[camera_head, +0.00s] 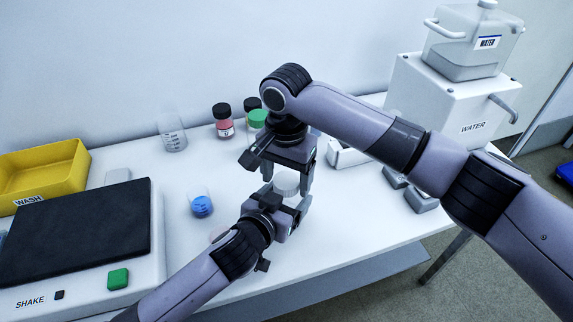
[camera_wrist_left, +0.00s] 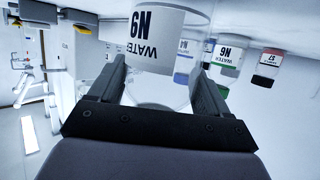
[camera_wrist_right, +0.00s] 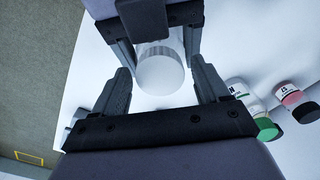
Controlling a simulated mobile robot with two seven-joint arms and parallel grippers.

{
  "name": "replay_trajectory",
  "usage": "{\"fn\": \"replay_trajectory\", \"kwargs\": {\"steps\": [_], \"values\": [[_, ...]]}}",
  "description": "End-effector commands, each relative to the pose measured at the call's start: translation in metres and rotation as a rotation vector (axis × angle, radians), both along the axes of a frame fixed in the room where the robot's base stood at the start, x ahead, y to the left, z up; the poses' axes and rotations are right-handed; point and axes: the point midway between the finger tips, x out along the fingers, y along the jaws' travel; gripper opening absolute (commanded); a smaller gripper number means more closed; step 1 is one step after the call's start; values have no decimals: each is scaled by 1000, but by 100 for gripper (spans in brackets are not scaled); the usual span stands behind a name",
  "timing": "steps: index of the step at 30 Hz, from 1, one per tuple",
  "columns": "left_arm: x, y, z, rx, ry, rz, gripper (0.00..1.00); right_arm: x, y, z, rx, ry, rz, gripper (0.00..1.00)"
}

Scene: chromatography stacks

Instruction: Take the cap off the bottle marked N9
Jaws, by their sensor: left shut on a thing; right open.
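The bottle marked N9 (camera_wrist_left: 150,40) appears upside down in the left wrist view, with a WATER label. My left gripper (camera_wrist_left: 160,75) is shut on this bottle and holds it by its sides, above the table's front part. The white ribbed cap (camera_wrist_right: 160,70) is on top of the bottle and also shows in the head view (camera_head: 286,182). My right gripper (camera_wrist_right: 162,85) is open, directly above, with a finger on either side of the cap. In the head view my right gripper (camera_head: 288,172) hides part of the bottle, and my left gripper (camera_head: 286,203) hides its lower part.
A green-capped bottle (camera_head: 257,119), a black-capped red bottle (camera_head: 223,122) and a clear beaker (camera_head: 172,135) stand behind. A yellow wash tub (camera_head: 45,172) and a water dispenser (camera_head: 450,105) flank the table.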

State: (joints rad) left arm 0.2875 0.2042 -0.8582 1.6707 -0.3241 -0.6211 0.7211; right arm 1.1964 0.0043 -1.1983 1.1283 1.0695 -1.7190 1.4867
Motion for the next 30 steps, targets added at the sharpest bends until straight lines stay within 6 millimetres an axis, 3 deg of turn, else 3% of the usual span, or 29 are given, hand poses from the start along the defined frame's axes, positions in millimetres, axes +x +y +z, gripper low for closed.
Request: {"fn": "replay_trajectory", "kwargs": {"steps": [8, 13, 20, 30], "values": [[-1, 1, -2, 2, 5, 1, 0, 0, 0, -2, -1, 0, 0, 71], [-1, 1, -2, 2, 5, 1, 0, 0, 0, -2, -1, 0, 1, 18], [0, 1, -2, 2, 5, 1, 0, 0, 0, -2, -1, 1, 85, 18], [0, 1, -2, 2, 5, 2, 0, 0, 0, -1, -1, 3, 514, 18]]}}
